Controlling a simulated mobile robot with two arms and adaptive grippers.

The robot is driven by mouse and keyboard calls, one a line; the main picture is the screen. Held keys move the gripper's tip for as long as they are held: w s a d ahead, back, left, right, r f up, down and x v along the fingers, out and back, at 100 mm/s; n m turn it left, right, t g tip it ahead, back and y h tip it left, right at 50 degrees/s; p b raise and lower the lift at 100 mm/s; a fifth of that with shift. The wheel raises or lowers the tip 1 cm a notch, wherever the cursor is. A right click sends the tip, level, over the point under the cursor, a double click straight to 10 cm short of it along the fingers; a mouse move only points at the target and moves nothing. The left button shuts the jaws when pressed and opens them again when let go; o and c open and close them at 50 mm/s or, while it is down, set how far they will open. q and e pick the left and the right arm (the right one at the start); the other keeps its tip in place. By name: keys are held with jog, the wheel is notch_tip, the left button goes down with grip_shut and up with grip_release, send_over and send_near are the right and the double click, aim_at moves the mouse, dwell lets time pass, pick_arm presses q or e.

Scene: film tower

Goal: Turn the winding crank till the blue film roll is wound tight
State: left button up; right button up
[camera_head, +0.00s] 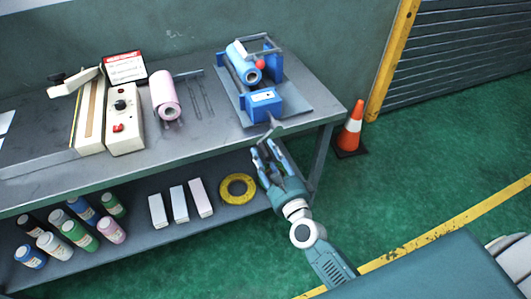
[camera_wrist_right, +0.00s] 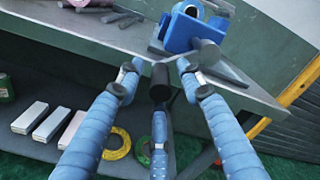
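The blue film roll (camera_head: 247,73) sits in the winder frame on the far right of the bench, with a red knob beside it. The winder's blue box (camera_head: 262,104) faces the front edge, and it also shows in the wrist view (camera_wrist_right: 182,34). The dark crank handle (camera_wrist_right: 160,82) sticks out past the bench edge; the crank also shows in the head view (camera_head: 272,131). My right gripper (camera_head: 266,149) is just below and in front of the crank. In the wrist view its fingers (camera_wrist_right: 158,68) are spread around the handle, with gaps visible. My left gripper is not in view.
The bench edge (camera_head: 200,158) lies close to my right gripper. A pink roll (camera_head: 164,92) and a white sealing device (camera_head: 123,118) stand to the left. The lower shelf holds bottles, white boxes and a yellow tape ring (camera_head: 224,190). An orange cone (camera_head: 352,128) stands right.

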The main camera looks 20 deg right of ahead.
jog(key=s, duration=1.1)
jog(key=shift+s+d, duration=0.15)
jog(key=shift+s, duration=0.15)
jog(key=s+f+n+g, duration=0.3)
jog(key=f+n, duration=0.2)
jog(key=f, duration=0.6)
jog(key=s+f+n+g+y, duration=0.15)
jog(key=s+f+n, duration=0.3)
jog(key=f, duration=0.55)
jog(key=s+f+n+g, duration=0.3)
jog(key=f+n, duration=0.2)
jog(key=f, duration=0.6)
jog(key=s+d+f+n+g+h, duration=0.1)
jog(key=s+f+n+g, duration=0.3)
jog(key=s, duration=1)
jog(key=s+d+f+n+g+h, duration=0.1)
jog(key=s+d+f+n+g, duration=0.1)
jog(key=s+f+n+g, duration=0.3)
jog(key=s+f+n, duration=0.4)
jog(key=s+f, duration=0.5)
jog(key=f, duration=0.1)
jog(key=shift+d+n, duration=0.15)
jog(key=shift+n, duration=0.2)
jog(key=shift+g, duration=0.25)
